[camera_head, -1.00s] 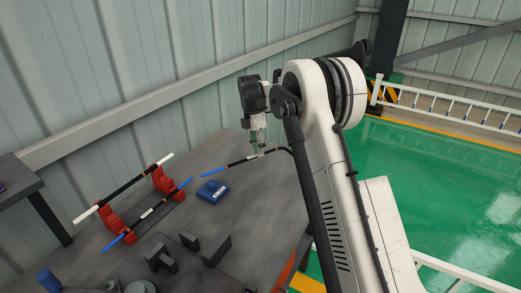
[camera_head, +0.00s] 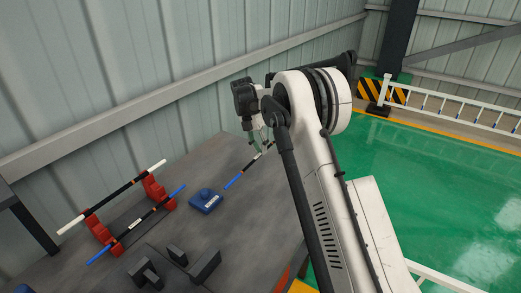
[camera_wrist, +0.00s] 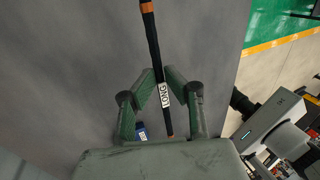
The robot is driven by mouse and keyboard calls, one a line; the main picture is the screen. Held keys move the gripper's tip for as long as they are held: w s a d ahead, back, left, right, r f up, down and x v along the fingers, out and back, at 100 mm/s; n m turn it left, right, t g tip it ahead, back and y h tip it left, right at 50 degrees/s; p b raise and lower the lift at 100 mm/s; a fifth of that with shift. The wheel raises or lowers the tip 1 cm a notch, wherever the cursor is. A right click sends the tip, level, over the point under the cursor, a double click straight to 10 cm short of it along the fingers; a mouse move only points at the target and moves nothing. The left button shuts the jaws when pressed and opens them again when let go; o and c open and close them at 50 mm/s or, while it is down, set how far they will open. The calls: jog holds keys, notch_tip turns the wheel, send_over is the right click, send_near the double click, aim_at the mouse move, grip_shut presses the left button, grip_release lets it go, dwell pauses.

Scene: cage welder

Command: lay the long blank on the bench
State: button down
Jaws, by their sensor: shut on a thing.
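The long blank (camera_head: 251,168) is a thin black rod with a blue end and orange bands. In the wrist view (camera_wrist: 154,45) it carries a white label reading LONG. My gripper (camera_wrist: 161,80) is shut on it beside the label. In the head view my gripper (camera_head: 262,146) points down over the far right part of the grey bench (camera_head: 235,225), with the blank slanting from lower left to upper right. I cannot tell whether the blank touches the bench top. Its far end is partly hidden by my arm.
A red rack (camera_head: 102,230) at the left holds a white-ended bar (camera_head: 112,196) and a blue-ended bar (camera_head: 137,223). A blue box (camera_head: 206,200) lies near the blank's blue end. Dark blocks (camera_head: 204,266) stand at the front. The corrugated wall (camera_head: 130,70) is behind.

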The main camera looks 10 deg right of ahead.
aim_at(263, 174)
jog(key=shift+f+b, duration=3.35)
jog(key=shift+f, duration=1.65)
jog(key=c, duration=1.7)
grip_release()
